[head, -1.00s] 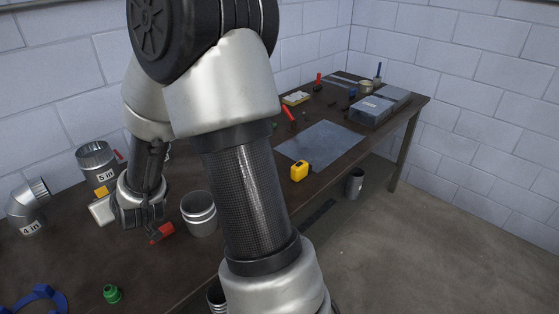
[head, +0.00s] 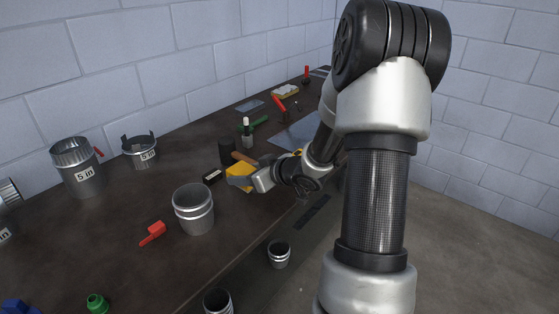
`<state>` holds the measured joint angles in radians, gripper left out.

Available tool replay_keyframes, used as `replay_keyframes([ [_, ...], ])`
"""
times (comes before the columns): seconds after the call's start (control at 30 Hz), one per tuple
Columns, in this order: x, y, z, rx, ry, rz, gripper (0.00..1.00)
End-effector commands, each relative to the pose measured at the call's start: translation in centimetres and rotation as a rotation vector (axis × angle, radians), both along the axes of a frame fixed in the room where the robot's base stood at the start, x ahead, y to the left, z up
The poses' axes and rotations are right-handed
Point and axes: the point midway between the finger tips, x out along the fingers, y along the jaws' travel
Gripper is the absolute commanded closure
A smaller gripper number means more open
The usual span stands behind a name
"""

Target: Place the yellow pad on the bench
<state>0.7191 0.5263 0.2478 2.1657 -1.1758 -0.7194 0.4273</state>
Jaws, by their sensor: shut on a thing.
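The yellow pad (head: 239,174) is a small yellow block held in my gripper (head: 250,181). The gripper is shut on its right side, and the fingers hide part of it. The pad is over the dark bench (head: 125,245), near its front edge and right of a metal duct cup. I cannot tell whether it touches the bench top.
A metal duct cup (head: 193,210) and a red tool (head: 153,233) are left of the gripper. A grey sheet (head: 290,137) lies further right. Bare bench shows at front left.

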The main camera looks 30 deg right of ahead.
Motion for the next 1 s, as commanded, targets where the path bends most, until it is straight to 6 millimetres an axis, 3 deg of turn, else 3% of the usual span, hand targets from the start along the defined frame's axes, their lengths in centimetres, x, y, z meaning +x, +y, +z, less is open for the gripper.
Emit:
replay_keyframes([
  [0.33, -0.5, -0.4, -6.2, 0.003, 0.0, 0.019, 0.74],
  [0.57, -0.5, -0.4, -7.9, 0.0, -0.002, 0.02, 0.74],
  [0.77, -0.5, -0.3, -10.6, 0.001, -0.002, 0.021, 0.74],
  [1.0, -0.5, -0.4, -10.6, -0.002, -0.004, 0.02, 0.74],
])
